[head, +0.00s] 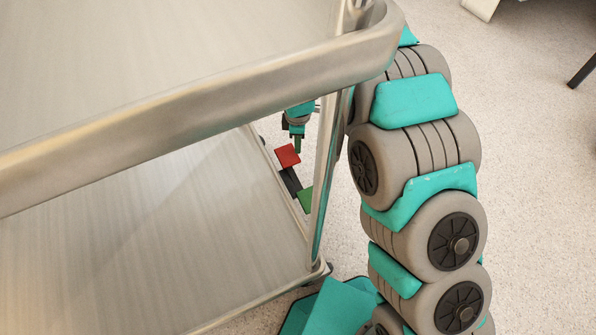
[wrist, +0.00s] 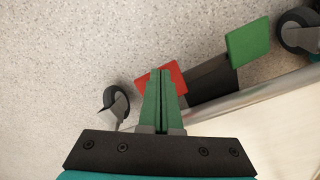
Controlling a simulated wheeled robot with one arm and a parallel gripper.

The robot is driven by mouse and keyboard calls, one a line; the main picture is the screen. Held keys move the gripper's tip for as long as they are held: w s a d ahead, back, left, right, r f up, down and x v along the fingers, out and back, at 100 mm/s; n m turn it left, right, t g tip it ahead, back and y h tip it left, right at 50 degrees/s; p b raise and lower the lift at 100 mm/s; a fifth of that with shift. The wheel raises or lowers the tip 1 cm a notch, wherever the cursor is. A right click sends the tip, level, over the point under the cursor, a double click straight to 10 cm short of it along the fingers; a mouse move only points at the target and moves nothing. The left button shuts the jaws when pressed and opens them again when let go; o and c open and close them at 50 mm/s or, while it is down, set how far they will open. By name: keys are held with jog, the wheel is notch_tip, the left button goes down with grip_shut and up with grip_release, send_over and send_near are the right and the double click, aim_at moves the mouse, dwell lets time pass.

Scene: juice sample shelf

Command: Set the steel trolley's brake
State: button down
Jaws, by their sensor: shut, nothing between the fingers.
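The steel trolley (head: 200,110) fills the left of the head view, its upper rail close to the camera. A dark brake bar (head: 290,181) low beyond its lower shelf carries a red pedal (head: 288,155) and a green pedal (head: 306,199). In the wrist view the red pedal (wrist: 174,75) is partly hidden behind my fingers, and the green pedal (wrist: 248,42) is clear to the right. My gripper (head: 298,150) is shut and empty, its green fingertips (wrist: 161,72) over the red pedal. I cannot tell whether they touch it, or which pedal is pressed.
In the wrist view, castor wheels (wrist: 298,32) and (wrist: 115,101) sit on either side of the pedals, with the trolley's lower rail (wrist: 265,100) alongside. Speckled floor (head: 540,180) is open at right. A dark leg (head: 582,71) stands at the far right edge.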

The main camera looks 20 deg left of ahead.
jog(key=shift+f, duration=1.4)
dwell(0.9)
jog(key=shift+r, duration=0.1)
jog(key=shift+r+p, duration=0.9)
jog(key=shift+r, duration=2.55)
jog(key=shift+s, duration=0.1)
